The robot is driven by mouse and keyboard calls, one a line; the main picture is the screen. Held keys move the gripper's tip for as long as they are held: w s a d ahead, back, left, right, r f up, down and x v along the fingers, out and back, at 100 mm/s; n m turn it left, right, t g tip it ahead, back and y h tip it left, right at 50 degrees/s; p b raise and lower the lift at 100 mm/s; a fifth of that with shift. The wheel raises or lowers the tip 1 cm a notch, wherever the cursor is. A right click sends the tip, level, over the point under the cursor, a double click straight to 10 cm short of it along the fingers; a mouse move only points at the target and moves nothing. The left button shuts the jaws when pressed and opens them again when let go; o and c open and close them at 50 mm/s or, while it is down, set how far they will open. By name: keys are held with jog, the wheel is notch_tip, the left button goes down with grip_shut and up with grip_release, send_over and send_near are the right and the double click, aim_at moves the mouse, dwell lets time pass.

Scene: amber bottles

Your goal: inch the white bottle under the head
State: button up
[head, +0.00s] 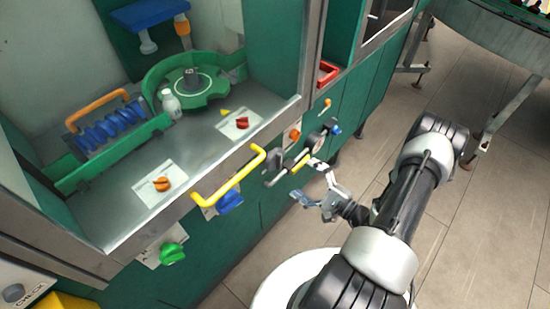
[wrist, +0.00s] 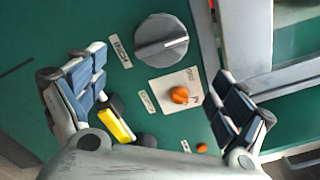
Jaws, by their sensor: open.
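The small white bottle (head: 170,103) stands upright inside the machine, at the left edge of the round green carrier (head: 212,93) and the end of the green guide rail (head: 118,152).
The panel has a grey dial (wrist: 161,40), an orange knob (wrist: 180,95) and a yellow-handled control (wrist: 115,125). A yellow bar handle (head: 230,182) juts from the front edge. Blue coils (head: 110,129) sit left of the bottle. Open floor (head: 480,215) lies at right.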

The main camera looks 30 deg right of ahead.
aim_at(275, 158)
jog(key=b+x, duration=0.1)
jog(key=x, duration=1.1)
jog(key=shift+w+a, duration=0.1)
jog(key=shift+w, duration=0.15)
jog(key=shift+c, duration=0.4)
jog(key=c, duration=1)
jog(key=shift+m, duration=0.4)
